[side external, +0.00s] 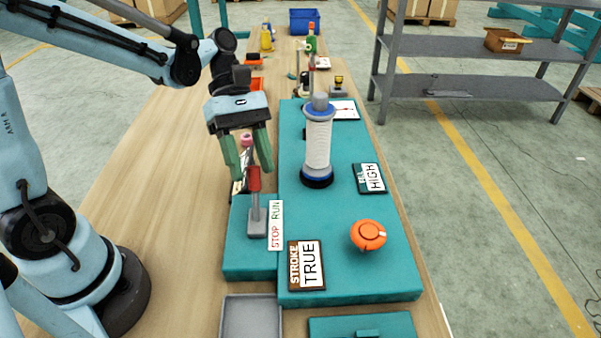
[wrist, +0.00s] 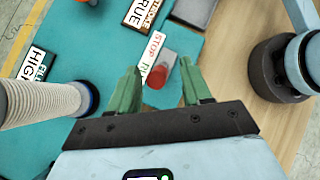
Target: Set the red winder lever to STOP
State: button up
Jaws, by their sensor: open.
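The red winder lever (side external: 254,180) stands on a grey base on a small teal block, beside a white STOP/RUN label (side external: 276,226). STOP is at the label's near end and RUN at its far end. The lever looks roughly upright in the side view; I cannot tell its exact setting. My gripper (side external: 252,170) points down with green fingers apart, at the lever's upper end. In the wrist view the red lever (wrist: 156,77) shows between the open fingertips (wrist: 159,68), with a gap on both sides. The fingers do not close on it. RUN is partly hidden there.
A white rope spool (side external: 318,140) stands right of my gripper on the teal board (side external: 345,270). An orange knob (side external: 368,235), a HIGH plate (side external: 370,178) and a STROKE TRUE plate (side external: 306,265) are on the board. A grey tray (side external: 250,318) lies in front. The wooden table is clear at left.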

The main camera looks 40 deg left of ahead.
jog(key=v, duration=0.5)
jog(key=shift+a+r, duration=0.15)
jog(key=shift+r, duration=0.05)
jog(key=a+m+t+y, duration=0.1)
jog(key=m+t+y, duration=0.1)
jog(key=m, duration=0.3)
jog(key=s+f+m+t+y, duration=0.1)
jog(key=m+t+y, duration=0.2)
jog(key=m+t, duration=0.2)
jog(key=a+f+m+t+y, duration=0.1)
jog(key=m+t+y, duration=0.1)
jog(key=m, duration=0.4)
jog(key=shift+s+a+f+t+y, duration=0.25)
jog(key=shift+s+a+t+y, duration=0.1)
jog(key=shift+t, duration=0.45)
